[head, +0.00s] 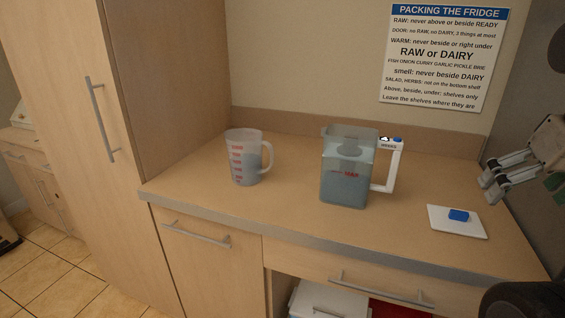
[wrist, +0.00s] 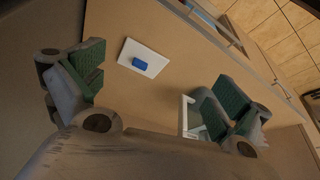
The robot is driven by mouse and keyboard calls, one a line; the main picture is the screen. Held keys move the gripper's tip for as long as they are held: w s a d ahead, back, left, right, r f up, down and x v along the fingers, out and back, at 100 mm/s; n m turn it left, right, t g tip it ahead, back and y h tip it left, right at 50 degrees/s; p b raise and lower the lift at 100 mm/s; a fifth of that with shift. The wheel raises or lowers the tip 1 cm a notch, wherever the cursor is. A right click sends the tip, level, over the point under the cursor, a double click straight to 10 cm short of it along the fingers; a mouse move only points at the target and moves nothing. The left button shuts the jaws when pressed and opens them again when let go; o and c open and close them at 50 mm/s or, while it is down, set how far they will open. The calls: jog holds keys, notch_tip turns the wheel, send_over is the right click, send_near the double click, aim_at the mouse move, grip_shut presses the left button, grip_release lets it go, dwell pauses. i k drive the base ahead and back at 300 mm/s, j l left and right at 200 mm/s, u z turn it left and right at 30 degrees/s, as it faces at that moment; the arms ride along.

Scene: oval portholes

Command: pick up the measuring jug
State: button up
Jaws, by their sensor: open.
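The measuring jug (head: 245,158) stands upright on the wooden counter (head: 290,205), left of the middle in the head view. My gripper (head: 490,186) is at the right edge of the head view, well apart from the jug. In the wrist view my gripper (wrist: 160,105) has its green-padded fingers wide apart with nothing between them. The jug cannot be made out in the wrist view.
A larger square pitcher (head: 346,170) with a white handle stands between the jug and my gripper. A white board (head: 444,228) with a blue block (head: 459,215) lies at the right. A tall cabinet (head: 172,80) bounds the left. Counter before the jug is clear.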

aim_at(245, 147)
jog(key=j+z, duration=0.1)
jog(key=j, duration=0.35)
jog(key=k+j+z, duration=0.1)
jog(key=j, duration=0.35)
jog(key=k+j, duration=0.15)
jog(key=j, duration=0.3)
jog(key=j+z, duration=0.15)
jog(key=j, duration=0.3)
jog(key=k+j+z, duration=0.1)
jog(key=j, duration=0.35)
jog(key=k+j+z, duration=0.1)
jog(key=j, duration=0.3)
jog(key=k, duration=0.1)
